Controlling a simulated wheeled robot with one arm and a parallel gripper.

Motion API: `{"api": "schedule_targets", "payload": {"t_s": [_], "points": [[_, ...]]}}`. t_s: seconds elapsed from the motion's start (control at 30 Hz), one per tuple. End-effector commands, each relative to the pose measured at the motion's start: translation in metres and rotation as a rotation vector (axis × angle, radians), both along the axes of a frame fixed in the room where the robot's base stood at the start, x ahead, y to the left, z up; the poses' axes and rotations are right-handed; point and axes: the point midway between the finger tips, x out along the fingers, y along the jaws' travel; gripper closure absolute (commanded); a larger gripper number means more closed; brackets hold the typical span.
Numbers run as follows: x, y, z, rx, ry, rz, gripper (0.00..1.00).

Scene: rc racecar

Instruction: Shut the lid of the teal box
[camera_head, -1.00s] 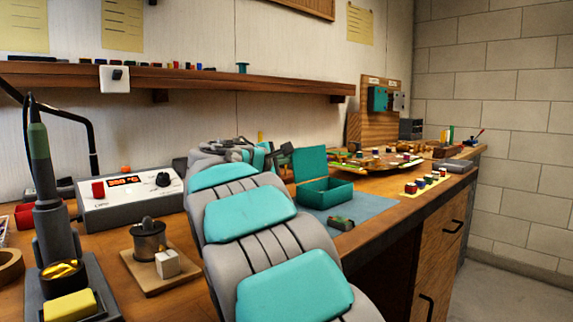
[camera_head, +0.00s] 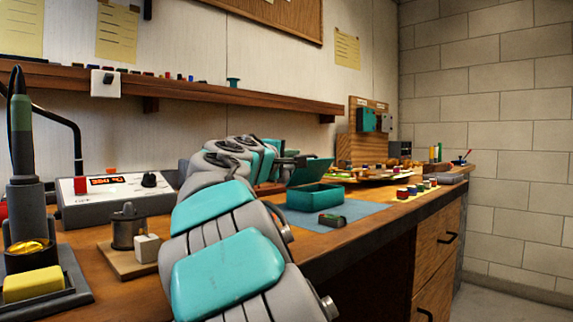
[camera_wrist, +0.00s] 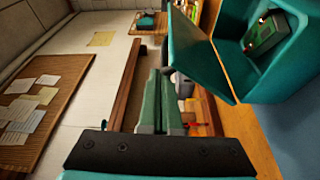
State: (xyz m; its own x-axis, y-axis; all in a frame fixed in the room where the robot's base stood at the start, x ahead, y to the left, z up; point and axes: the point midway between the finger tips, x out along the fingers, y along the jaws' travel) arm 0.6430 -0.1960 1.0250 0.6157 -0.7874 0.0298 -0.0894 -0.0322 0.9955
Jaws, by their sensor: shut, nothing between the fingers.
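The teal box (camera_head: 315,197) stands on a blue mat on the workbench. The wrist view shows the lid (camera_wrist: 192,52) beside my fingers and the box (camera_wrist: 300,110) at the right, with a small green part (camera_wrist: 264,36) inside. My gripper (camera_head: 296,160) is behind and left of the lid, near its upper edge. Its fingers (camera_wrist: 160,78) are shut and empty. I cannot tell whether they touch the lid.
A small green-and-dark part (camera_head: 332,220) lies on the blue mat (camera_head: 365,210) before the box. A wooden shelf (camera_head: 200,88) runs above the bench. A soldering station (camera_head: 115,195) stands at the left.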

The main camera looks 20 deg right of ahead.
Motion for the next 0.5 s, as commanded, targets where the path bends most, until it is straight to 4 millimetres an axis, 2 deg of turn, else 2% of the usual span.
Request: {"api": "schedule_targets", "payload": {"t_s": [0.5], "points": [[-0.034, -0.013, -0.007, -0.001, 0.0, -0.003, 1.0]]}}
